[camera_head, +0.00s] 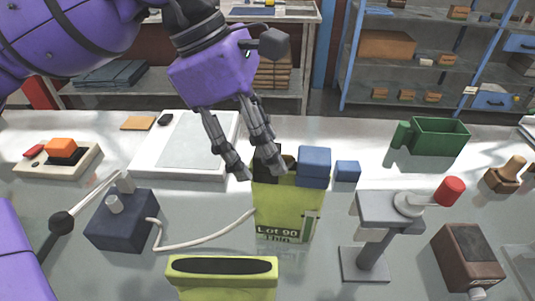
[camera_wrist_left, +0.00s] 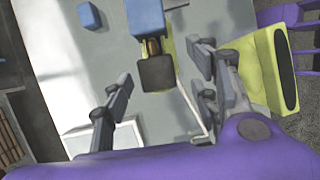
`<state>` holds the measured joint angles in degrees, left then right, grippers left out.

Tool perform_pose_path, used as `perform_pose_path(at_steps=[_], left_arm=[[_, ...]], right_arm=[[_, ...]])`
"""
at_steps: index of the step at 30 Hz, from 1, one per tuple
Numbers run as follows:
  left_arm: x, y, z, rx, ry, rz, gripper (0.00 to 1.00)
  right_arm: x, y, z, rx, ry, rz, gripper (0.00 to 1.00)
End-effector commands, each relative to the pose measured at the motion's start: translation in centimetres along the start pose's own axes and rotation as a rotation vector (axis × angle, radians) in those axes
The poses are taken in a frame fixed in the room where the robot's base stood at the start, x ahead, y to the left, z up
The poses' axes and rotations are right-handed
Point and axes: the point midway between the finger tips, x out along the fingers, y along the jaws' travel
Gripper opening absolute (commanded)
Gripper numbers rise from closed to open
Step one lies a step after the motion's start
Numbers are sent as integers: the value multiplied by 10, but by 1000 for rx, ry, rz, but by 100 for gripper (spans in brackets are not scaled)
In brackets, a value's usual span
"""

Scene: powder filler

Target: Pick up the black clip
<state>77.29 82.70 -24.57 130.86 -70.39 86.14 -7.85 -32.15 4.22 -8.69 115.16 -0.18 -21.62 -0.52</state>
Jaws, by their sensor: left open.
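The black clip (camera_head: 288,168) is a dark block on the top left of a yellow-green bag (camera_head: 285,212) marked "Lot 90 Thin". A blue block (camera_head: 314,163) sits beside it on the bag's top right. My left gripper (camera_head: 255,170) is open, pointing down, with its fingertips at the clip and partly covering it. In the left wrist view, the black clip (camera_wrist_left: 157,73) lies between the spread fingers of the gripper (camera_wrist_left: 162,78), with visible gaps on both sides. My right gripper is not in view.
A small blue block (camera_head: 347,171) lies right of the bag. A yellow-green slotted container (camera_head: 222,283) stands in front. A dark blue box (camera_head: 122,220) with a white cable is at left, a grey stand with a red knob (camera_head: 448,191) at right, a green bin (camera_head: 438,137) behind.

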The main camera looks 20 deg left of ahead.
Motion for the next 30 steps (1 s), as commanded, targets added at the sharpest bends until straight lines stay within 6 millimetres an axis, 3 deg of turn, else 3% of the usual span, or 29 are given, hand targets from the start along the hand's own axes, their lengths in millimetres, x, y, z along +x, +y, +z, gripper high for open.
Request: perform_pose_path(at_steps=[6, 14, 25, 30], left_arm=[[27, 0, -1, 0, 0, -2, 55], [30, 0, -1, 0, -1, -1, 55], [30, 0, -1, 0, -1, 0, 7], [30, 0, -1, 0, -1, 0, 6]], right_arm=[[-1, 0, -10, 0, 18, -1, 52], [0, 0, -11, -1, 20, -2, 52], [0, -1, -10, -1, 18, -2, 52], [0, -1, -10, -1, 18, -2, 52]])
